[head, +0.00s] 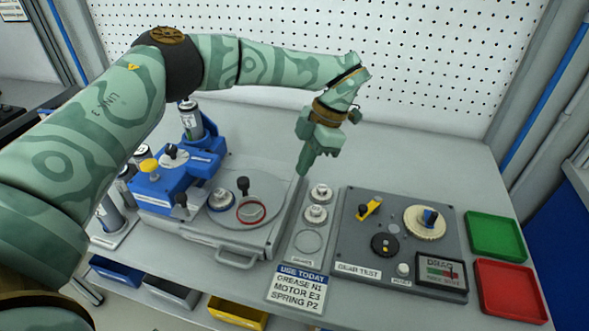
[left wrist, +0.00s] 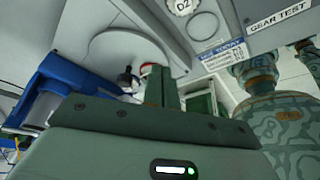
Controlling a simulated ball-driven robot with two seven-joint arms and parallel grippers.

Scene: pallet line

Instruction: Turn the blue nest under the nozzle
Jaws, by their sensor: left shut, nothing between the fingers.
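The round turntable plate (head: 266,190) lies on the grey fixture, with a black knob (head: 242,186) standing on it. The blue nest (head: 221,205) is at the plate's left side, near the blue machine, with a pale round part in it. The red nest (head: 251,221) is to its right, near the front, and looks empty. The nozzle cannot be made out clearly. My left gripper (head: 304,171) is shut and empty, pointing down right of the plate, apart from the knob.
The blue machine (head: 165,186) with a yellow button stands left of the plate. A strip with round parts (head: 318,212) and the gear test panel (head: 352,247) lie to the right. Green (head: 495,236) and red (head: 509,291) trays are at the far right. A pegboard stands behind.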

